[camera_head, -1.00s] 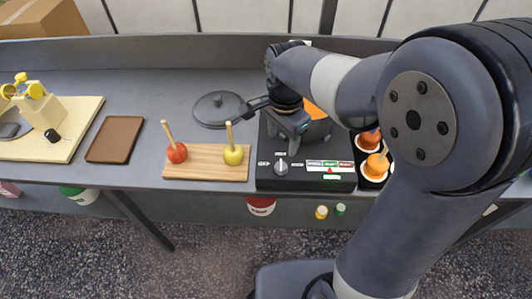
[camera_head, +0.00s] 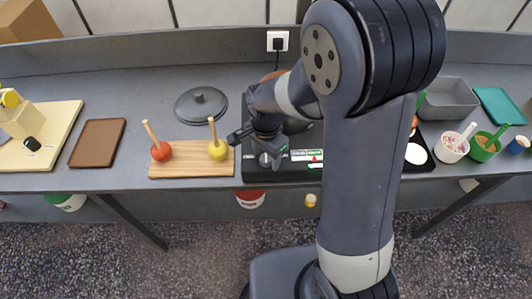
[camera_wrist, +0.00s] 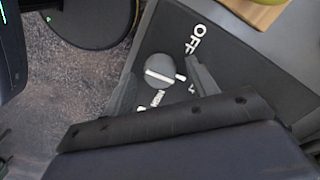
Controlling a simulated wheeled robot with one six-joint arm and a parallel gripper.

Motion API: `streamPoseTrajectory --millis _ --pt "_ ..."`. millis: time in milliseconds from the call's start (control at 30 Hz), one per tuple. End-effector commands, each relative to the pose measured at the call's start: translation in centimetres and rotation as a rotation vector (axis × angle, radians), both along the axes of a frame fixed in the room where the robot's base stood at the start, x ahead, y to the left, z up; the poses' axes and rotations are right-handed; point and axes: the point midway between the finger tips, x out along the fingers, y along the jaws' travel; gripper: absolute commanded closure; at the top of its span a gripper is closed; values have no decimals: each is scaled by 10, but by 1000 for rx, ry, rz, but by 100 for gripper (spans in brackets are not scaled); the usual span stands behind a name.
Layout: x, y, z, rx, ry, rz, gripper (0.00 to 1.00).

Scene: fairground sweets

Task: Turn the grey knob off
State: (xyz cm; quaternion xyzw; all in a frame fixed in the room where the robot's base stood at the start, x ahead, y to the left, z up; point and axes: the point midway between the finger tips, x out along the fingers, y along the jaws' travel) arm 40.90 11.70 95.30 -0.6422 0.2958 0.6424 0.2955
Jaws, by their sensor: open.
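The round grey knob (camera_wrist: 160,70) with a white line across its face sits on the black panel of the cooker (camera_wrist: 245,60) in the wrist view. White OFF lettering is printed above and right of it, with other labels below that are partly hidden. My gripper (camera_head: 268,148) is open over the panel's front left in the head view. In the wrist view its two fingers stand on either side of the knob, with gaps visible; contact cannot be told. The knob (camera_head: 265,160) also shows small below the gripper in the head view. The cooker's pot is mostly hidden behind my arm.
Left of the cooker is a wooden board (camera_head: 190,172) with a red apple (camera_head: 161,152) and a yellow apple (camera_head: 218,150) on sticks. A grey lid (camera_head: 201,104) lies behind it. Cups (camera_head: 452,148) and a grey bin (camera_head: 447,98) stand at right.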

Motion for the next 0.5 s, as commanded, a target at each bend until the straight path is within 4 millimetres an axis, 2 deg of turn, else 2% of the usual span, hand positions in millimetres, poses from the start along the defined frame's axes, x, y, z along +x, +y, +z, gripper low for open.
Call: streamPoseTrajectory --millis 67,500 --pt "0 0 0 0 0 0 47" --pt "0 0 0 1 -1 0 83"
